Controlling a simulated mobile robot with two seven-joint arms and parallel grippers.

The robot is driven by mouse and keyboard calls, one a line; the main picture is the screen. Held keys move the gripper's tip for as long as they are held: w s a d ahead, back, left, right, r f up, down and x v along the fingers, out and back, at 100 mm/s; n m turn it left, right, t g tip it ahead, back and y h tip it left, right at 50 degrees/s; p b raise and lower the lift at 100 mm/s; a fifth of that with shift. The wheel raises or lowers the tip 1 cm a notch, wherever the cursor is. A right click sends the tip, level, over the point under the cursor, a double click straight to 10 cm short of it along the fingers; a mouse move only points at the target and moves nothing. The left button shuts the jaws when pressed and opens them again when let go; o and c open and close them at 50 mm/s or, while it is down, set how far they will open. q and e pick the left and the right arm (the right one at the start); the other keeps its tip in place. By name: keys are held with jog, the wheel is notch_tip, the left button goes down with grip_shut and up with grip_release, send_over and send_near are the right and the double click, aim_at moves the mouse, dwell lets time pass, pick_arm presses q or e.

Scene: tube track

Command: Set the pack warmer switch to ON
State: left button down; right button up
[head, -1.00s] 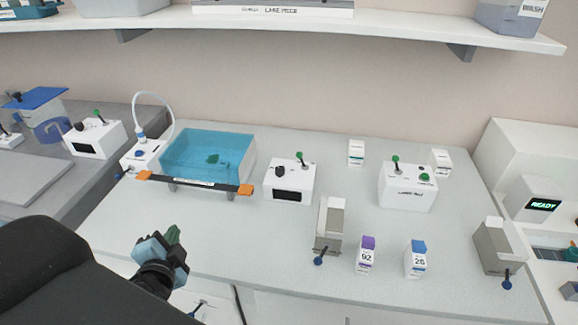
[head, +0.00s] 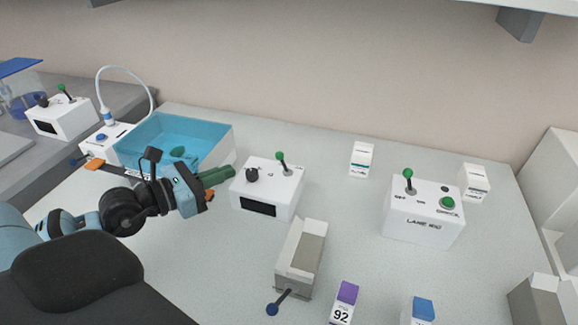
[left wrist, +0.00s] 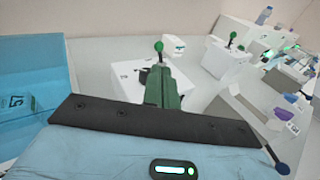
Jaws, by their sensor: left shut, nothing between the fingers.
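A white box (head: 268,190) with a black knob, a dark display and a green-tipped lever switch (head: 281,157) stands mid-table; its lettering is too small to read, so I cannot confirm it is the pack warmer. The lever stands roughly upright. My left gripper (head: 218,176), with green fingers, is shut and empty just left of this box, pointing at it, apart from the lever. In the left wrist view the shut fingers (left wrist: 165,90) partly hide the box (left wrist: 130,82), with the green lever tip (left wrist: 159,46) beyond them. My right gripper is not in view.
A blue water bath (head: 200,133) is behind my left gripper. A grey holder (head: 300,255) with a blue-tipped lever stands in front of the box. A second white box (head: 425,210) with a green lever and button stands right. Small cartons stand nearby; a shelf overhangs.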

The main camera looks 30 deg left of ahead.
pick_arm(q)
jog(key=shift+w+d+f, duration=0.1)
jog(key=shift+w+f, duration=0.05)
jog(key=shift+f, duration=0.55)
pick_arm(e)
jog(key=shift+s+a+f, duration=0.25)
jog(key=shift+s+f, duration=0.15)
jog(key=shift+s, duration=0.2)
pick_arm(q)
jog(key=shift+p+x, duration=0.4)
jog(key=shift+x, duration=4.65)
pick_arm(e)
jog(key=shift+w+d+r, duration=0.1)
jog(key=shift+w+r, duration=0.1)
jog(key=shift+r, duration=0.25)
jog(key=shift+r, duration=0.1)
